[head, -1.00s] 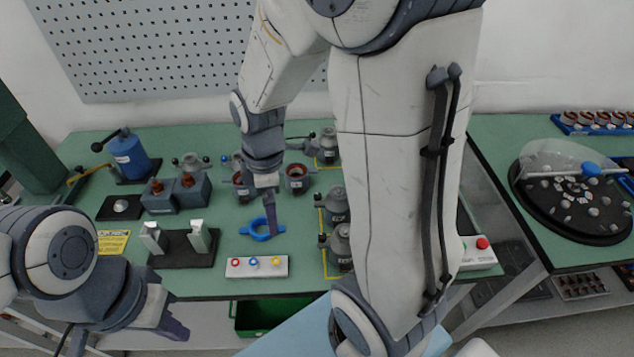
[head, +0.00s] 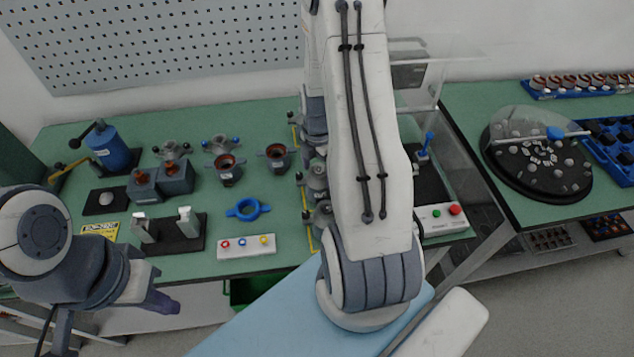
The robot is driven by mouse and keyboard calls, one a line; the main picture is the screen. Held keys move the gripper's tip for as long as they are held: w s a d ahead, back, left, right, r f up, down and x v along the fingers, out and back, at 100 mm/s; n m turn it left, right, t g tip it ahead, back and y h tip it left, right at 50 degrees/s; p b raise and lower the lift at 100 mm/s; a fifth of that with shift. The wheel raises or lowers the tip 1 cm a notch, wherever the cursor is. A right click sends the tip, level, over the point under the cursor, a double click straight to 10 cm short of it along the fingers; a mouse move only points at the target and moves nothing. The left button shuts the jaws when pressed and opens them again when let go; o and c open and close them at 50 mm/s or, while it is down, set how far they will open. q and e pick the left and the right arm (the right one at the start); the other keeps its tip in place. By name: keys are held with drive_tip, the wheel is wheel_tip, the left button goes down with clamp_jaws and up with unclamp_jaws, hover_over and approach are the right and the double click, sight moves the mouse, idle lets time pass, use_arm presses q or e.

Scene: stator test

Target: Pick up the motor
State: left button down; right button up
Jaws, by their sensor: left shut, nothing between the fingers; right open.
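Several grey motor-like housings stand in a yellow-marked column on the green bench; one (head: 316,178) is partly covered by my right arm, and another (head: 322,216) stands nearer the front edge. I cannot tell which is the task's motor. My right gripper (head: 315,138) is over the back of this column, open, with its fingertips mostly hidden behind my arm. I see nothing held in it. My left gripper (head: 164,303) is shut and empty, low at the left in front of the bench.
Open units with copper-coloured rings (head: 228,172) stand left of the column. A blue ring (head: 247,209), a button strip (head: 246,246), a black fixture (head: 176,236) and a blue cylinder (head: 110,150) occupy the left bench. A round black tray (head: 500,165) sits on the right bench.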

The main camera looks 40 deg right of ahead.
sight(318, 180)
drive_tip(key=shift+f+p, duration=0.5)
drive_tip(key=shift+f, duration=1.75)
drive_tip(key=shift+d, duration=0.1)
clamp_jaws()
